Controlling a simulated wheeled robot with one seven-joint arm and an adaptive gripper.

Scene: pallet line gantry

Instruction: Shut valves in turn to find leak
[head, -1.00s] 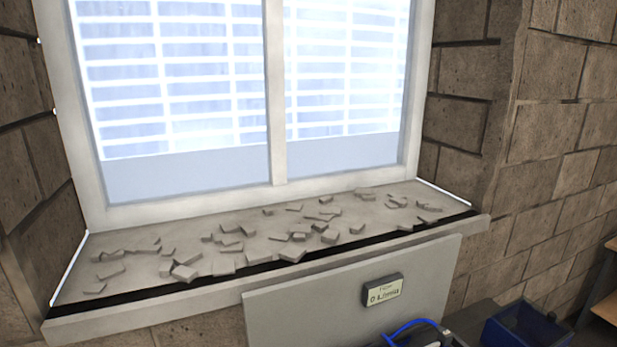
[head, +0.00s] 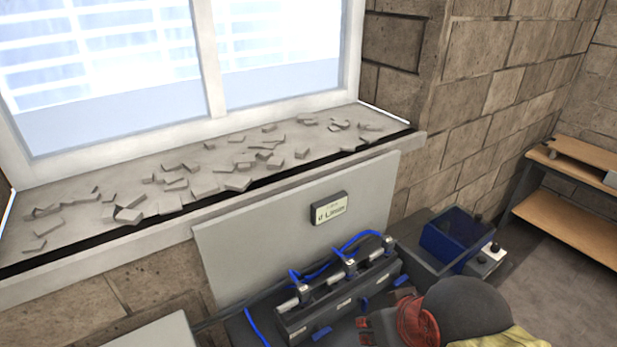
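A dark valve manifold (head: 342,298) sits low in the middle of the head view, in front of a grey panel (head: 290,235). Several silvery fittings line its top, with a blue hose (head: 362,238) looping over them. Blue tabs, perhaps valve handles, show along its front; one blue tab (head: 321,333) is at the lower left. I cannot tell which valves are open or shut. A small flow display (head: 329,208) is fixed to the panel; its text is too blurred to read surely. My gripper is not in view.
A blue bin (head: 452,238) and a grey box with knobs (head: 487,260) stand right of the manifold. A dark dome with red and yellow-green parts (head: 470,312) blocks the lower right. Rubble (head: 172,184) covers the windowsill. A wooden bench (head: 575,228) stands far right, beside bare floor.

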